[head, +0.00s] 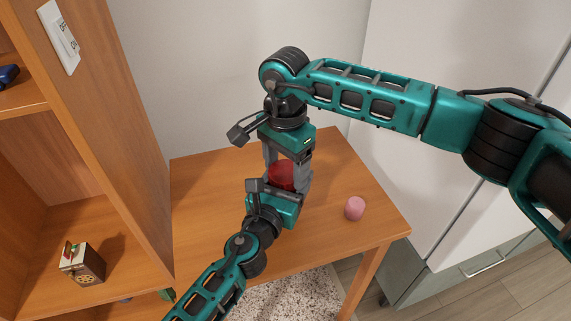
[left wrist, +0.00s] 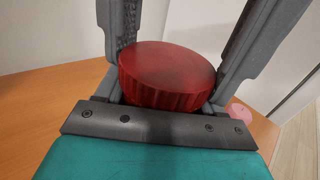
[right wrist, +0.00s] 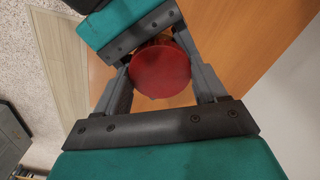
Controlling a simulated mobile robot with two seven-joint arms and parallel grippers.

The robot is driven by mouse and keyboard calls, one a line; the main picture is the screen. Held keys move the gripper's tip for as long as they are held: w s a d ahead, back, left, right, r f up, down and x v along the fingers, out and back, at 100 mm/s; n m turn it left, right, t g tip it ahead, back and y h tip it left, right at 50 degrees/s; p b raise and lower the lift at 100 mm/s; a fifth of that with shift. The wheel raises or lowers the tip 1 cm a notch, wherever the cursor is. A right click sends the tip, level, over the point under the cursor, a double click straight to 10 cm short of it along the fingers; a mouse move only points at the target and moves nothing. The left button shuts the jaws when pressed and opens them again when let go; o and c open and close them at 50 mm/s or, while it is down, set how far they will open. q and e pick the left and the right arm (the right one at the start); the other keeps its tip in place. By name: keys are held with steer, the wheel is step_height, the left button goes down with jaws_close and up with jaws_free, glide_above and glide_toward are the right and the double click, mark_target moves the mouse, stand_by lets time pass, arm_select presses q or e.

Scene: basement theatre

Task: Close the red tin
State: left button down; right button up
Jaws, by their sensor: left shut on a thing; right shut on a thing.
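The red tin (head: 281,177) is held up between my two grippers, over the wooden table. My right gripper (head: 287,165) reaches down from above and is shut on it. My left gripper (head: 272,188) comes up from below and is shut on it too. In the left wrist view, a round red piece with ridged sides (left wrist: 165,75) sits between the fingers. In the right wrist view, a flat red disc (right wrist: 160,70) shows between the fingers, with my left gripper just beyond. I cannot tell whether lid and body are joined; the fingers hide the seam.
A small pink cylinder (head: 355,208) stands on the wooden table (head: 335,180), right of the grippers. A wooden shelf unit (head: 115,130) rises at the left, with a small decorated box (head: 82,264) on it. A white cabinet stands at the right. The table's back right is clear.

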steer(key=o, duration=1.2)
steer(key=shift+c, duration=0.2)
steer(key=shift+r, duration=2.25)
steer(key=shift+c, duration=0.4)
steer(key=shift+r+n, duration=1.7)
steer(key=shift+r, duration=0.1)
steer(key=shift+f, duration=0.1)
